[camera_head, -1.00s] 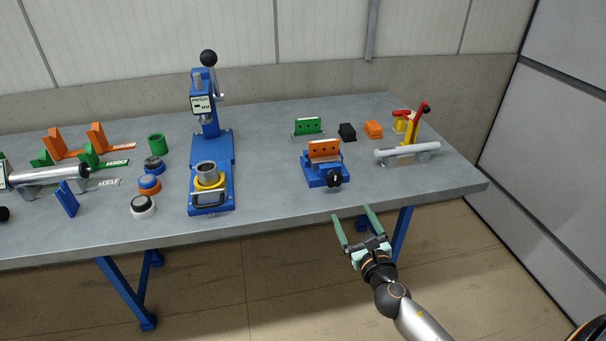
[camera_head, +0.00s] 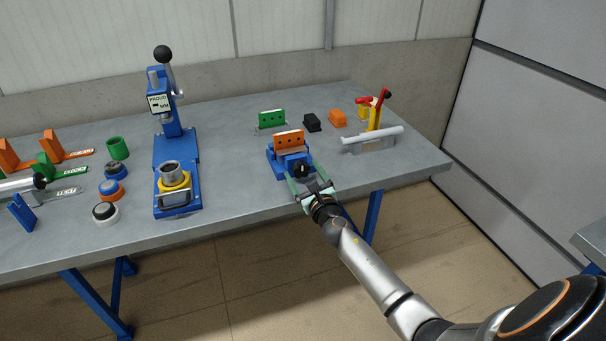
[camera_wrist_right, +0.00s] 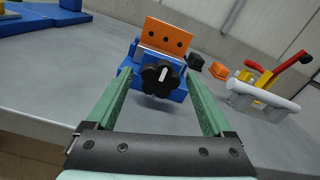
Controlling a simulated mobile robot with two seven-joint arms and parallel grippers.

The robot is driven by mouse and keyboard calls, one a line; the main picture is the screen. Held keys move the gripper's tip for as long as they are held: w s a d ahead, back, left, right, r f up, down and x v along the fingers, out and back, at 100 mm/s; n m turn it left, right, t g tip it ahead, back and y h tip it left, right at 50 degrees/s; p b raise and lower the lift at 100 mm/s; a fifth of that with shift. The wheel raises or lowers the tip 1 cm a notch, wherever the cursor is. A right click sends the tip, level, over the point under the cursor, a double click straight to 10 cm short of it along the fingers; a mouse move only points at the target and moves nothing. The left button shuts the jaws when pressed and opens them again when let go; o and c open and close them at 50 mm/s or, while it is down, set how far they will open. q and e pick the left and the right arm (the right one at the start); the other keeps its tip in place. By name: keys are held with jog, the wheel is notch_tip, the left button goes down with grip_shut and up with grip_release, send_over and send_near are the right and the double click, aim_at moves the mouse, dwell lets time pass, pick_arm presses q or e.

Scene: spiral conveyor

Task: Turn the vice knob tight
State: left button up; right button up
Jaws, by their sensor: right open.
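The blue vice (camera_head: 278,158) stands near the front edge of the table, with an orange jaw block (camera_head: 289,142) on top. Its black star-shaped knob (camera_head: 301,170) faces the front. My right gripper (camera_head: 303,175) is open, with its green fingers pointing at the vice. In the right wrist view, the knob (camera_wrist_right: 161,78) shows ahead between the two open fingers (camera_wrist_right: 160,95), and a pale mark shows on it. I cannot tell whether the fingertips reach past the knob's sides; no contact shows.
A green block (camera_head: 271,120), a black block (camera_head: 312,122) and an orange block (camera_head: 337,117) lie behind the vice. A red and yellow clamp with a grey cylinder (camera_head: 373,139) stands to the right. A blue press (camera_head: 175,150) stands left, with bare table between.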

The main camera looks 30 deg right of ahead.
jog(key=shift+w, duration=0.2)
grip_shut()
dwell(0.6)
